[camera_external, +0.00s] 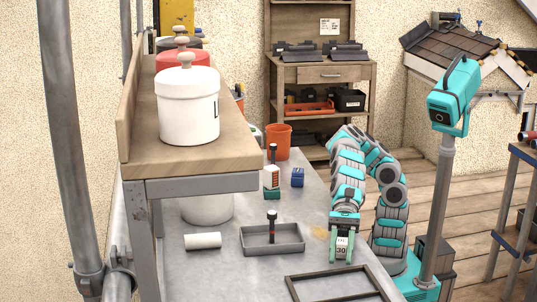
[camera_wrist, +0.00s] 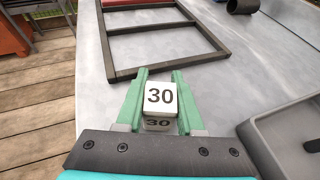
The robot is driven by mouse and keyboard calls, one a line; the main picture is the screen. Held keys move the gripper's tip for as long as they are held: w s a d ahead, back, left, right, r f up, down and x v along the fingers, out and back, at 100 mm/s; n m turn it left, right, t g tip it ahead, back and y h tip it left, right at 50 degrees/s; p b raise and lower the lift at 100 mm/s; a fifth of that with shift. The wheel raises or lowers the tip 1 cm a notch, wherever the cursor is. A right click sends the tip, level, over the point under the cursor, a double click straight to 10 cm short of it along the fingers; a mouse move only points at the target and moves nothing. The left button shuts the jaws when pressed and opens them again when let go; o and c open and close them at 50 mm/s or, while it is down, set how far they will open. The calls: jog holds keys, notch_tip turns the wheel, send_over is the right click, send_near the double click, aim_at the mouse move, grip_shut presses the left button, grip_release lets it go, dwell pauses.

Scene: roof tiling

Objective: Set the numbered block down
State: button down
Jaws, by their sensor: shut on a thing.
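A white block numbered 30 (camera_wrist: 160,98) is between the two green fingers of my gripper (camera_wrist: 161,88) in the wrist view. The fingers are shut on its sides, and the number shows on two of its faces. In the external view my gripper (camera_external: 343,240) points down over the grey table (camera_external: 235,283), with the block (camera_external: 341,250) at its tips. I cannot tell whether the block touches the table.
A dark divided frame (camera_external: 330,274) lies in front of the block. A grey tray (camera_external: 272,239), a white roll (camera_external: 203,240), a blue block (camera_external: 298,177) and an orange bucket (camera_external: 278,141) are on the table.

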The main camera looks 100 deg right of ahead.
jog(key=shift+f, duration=0.1)
jog(key=c, duration=0.8)
grip_release()
jog(key=v, duration=1.2)
jog(key=shift+p, duration=0.3)
